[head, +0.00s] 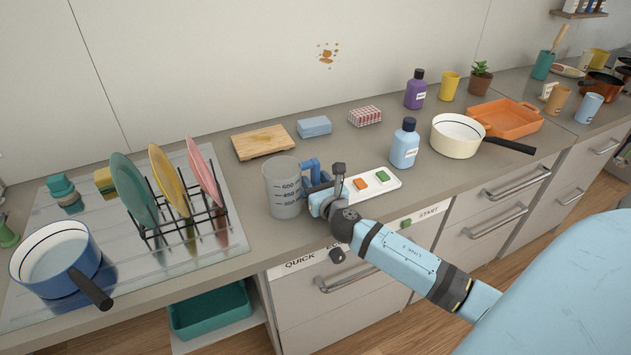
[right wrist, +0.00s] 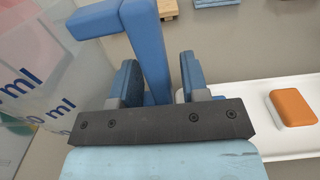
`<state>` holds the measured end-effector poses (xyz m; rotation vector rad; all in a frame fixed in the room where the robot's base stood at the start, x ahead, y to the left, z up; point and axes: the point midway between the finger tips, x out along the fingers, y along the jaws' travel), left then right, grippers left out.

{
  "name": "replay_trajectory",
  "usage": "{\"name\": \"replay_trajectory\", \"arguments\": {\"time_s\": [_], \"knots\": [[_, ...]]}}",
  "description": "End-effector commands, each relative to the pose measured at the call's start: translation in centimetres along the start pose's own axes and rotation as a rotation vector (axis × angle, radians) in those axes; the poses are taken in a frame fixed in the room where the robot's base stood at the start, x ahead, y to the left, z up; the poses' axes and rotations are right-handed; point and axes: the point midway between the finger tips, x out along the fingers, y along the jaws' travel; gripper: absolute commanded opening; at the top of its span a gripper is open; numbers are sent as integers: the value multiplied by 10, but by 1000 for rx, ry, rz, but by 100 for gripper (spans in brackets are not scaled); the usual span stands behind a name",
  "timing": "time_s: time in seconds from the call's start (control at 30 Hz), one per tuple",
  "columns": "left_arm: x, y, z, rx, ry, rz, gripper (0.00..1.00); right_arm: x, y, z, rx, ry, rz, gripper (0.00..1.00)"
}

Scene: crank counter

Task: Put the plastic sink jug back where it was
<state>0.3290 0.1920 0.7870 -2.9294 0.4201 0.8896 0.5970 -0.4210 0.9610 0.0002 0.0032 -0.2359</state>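The plastic sink jug (head: 284,190) is a translucent grey measuring jug with blue ml marks and a blue handle. It stands upright on the counter near the front edge, right of the dish rack. My right gripper (head: 322,189) is at the handle, on the jug's right side. In the right wrist view, the blue handle (right wrist: 147,45) rises between the two fingers of the gripper (right wrist: 158,85). A narrow gap shows between the handle and the right finger, so the gripper looks open around it. The jug's wall (right wrist: 35,75) fills the left of that view. My left gripper is out of view.
A white tray (head: 391,187) with orange and green blocks lies just right of the gripper. The dish rack (head: 180,222) with plates is left of the jug. A wooden board (head: 263,153) and blue sponges (head: 314,126) lie behind. A blue bottle (head: 405,146) stands at right.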

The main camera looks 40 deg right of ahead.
Motion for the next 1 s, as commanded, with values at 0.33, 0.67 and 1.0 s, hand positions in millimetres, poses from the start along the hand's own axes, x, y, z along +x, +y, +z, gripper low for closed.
{"name": "replay_trajectory", "arguments": {"time_s": [0.33,0.67,1.0], "knots": [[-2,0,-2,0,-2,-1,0,0,0,6,1,0,0,44],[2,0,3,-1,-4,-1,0,-61,0,2,0,2,1,44],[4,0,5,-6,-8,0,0,-114,0,3,0,0,-1,44]]}}
